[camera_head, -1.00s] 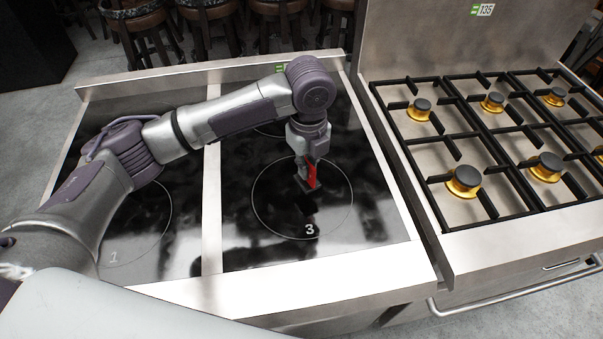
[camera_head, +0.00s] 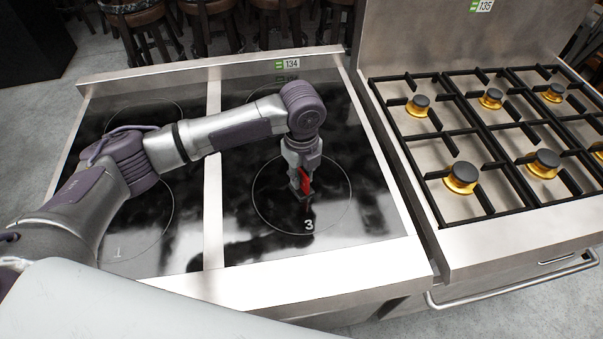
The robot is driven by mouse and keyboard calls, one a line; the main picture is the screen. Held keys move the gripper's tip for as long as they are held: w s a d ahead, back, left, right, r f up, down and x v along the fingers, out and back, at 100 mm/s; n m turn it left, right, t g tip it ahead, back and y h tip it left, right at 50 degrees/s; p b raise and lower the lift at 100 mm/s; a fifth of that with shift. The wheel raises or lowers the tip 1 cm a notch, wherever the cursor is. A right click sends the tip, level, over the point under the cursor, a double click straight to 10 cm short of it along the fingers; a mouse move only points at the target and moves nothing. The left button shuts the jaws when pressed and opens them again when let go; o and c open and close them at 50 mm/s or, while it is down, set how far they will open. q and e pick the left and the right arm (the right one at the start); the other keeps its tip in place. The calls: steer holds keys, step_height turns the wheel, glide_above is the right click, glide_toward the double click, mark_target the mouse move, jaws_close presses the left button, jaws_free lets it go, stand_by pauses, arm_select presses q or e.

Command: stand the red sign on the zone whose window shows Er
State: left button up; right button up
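My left gripper (camera_head: 302,187) points down over the front right zone (camera_head: 263,217), a white ring marked 3 on the black glass. It is shut on the small red sign (camera_head: 307,182), which is partly hidden by the fingers. The sign is over the inside of the ring; whether its foot touches the glass is hard to tell. The front left zone (camera_head: 172,215), marked 1, is partly behind my arm. Two rear rings also show in part. I can read no Er window in this view. My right gripper is out of view.
The cooktop's steel front edge (camera_head: 330,272) and centre strip (camera_head: 212,225) frame the glass. A label reading 134 (camera_head: 291,64) is on the rear rail. A gas range (camera_head: 500,235) with black grates stands at the right. Stools (camera_head: 140,25) are behind.

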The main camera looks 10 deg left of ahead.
mark_target(302, 171)
arm_select(q)
steer(key=shift+r, duration=0.1)
step_height(302, 171, up, 11)
steer(key=b, duration=0.2)
steer(key=shift+d+b, duration=0.1)
steer(key=shift+b, duration=0.2)
steer(key=shift+r, duration=0.6)
